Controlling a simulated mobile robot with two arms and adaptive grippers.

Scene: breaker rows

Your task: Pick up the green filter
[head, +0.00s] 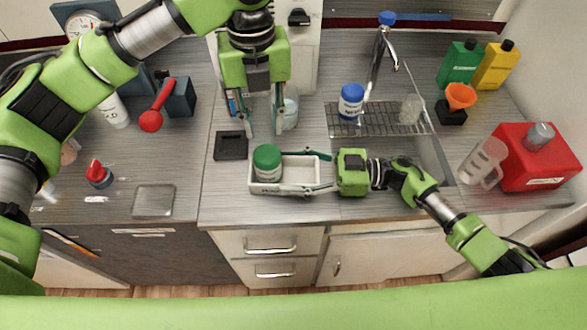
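The green filter (267,157), a round green-topped thing with a white lower part, stands upright in a white tray (296,172) near the front edge of the counter. My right gripper (285,172) comes in from the right, low over the tray.
A dark square block (231,146) lies left of the tray. A blue-lidded jar (350,103) stands on the sink's drain rack (375,122). A clear jug (483,163) and a red canister (538,160) stand on the right. Counter between tray and front edge is clear.

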